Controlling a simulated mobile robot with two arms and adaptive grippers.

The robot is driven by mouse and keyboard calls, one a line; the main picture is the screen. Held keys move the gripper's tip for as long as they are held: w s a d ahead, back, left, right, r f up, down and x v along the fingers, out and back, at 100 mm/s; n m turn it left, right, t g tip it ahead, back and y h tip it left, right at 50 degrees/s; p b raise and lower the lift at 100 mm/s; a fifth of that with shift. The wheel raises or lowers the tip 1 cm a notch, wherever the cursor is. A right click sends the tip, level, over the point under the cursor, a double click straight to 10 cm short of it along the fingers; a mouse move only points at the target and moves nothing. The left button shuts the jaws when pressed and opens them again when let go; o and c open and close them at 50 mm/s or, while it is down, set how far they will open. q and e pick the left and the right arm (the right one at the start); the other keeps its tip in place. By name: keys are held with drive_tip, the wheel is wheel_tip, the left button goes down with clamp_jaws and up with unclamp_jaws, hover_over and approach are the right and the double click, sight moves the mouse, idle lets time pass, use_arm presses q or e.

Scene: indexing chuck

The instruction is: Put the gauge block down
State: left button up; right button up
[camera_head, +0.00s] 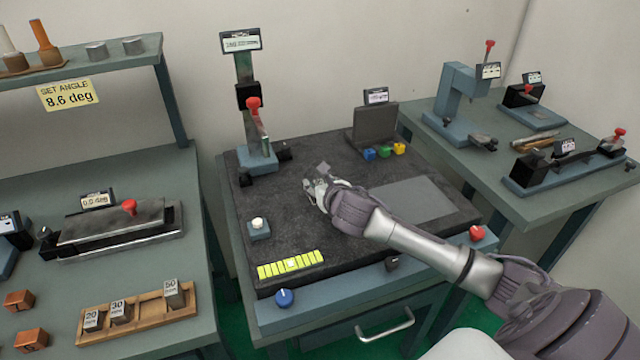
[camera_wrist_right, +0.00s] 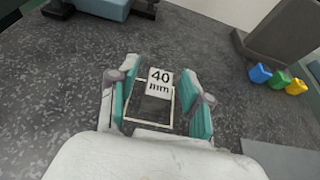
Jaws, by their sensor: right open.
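The gauge block (camera_head: 323,167), a small grey block, is at my right gripper on the dark granite plate (camera_head: 300,220). In the right wrist view the block (camera_wrist_right: 160,80) shows a pale face marked "40 mm" and a darker side below it. My right gripper (camera_head: 314,186) is open. In the right wrist view its teal-padded fingers (camera_wrist_right: 165,98) stand on either side of the block, with gaps visible. A thin pale outline (camera_wrist_right: 150,127) shows around the block's near side. The block's contact with the plate is hard to judge. My left gripper is not in view.
A height gauge stand (camera_head: 257,158) with a red knob stands behind on the plate. A dark upright block (camera_head: 373,125) stands at the back right near small blue, green and yellow pieces (camera_head: 384,151). A wooden rack (camera_head: 140,316) holds 20, 30 and 50 blocks on the left table.

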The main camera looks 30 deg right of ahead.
drive_tip(key=shift+s+r, duration=0.25)
drive_tip(key=v, duration=1.1)
drive_tip(key=shift+s+a, duration=0.1)
drive_tip(key=shift+s, duration=0.2)
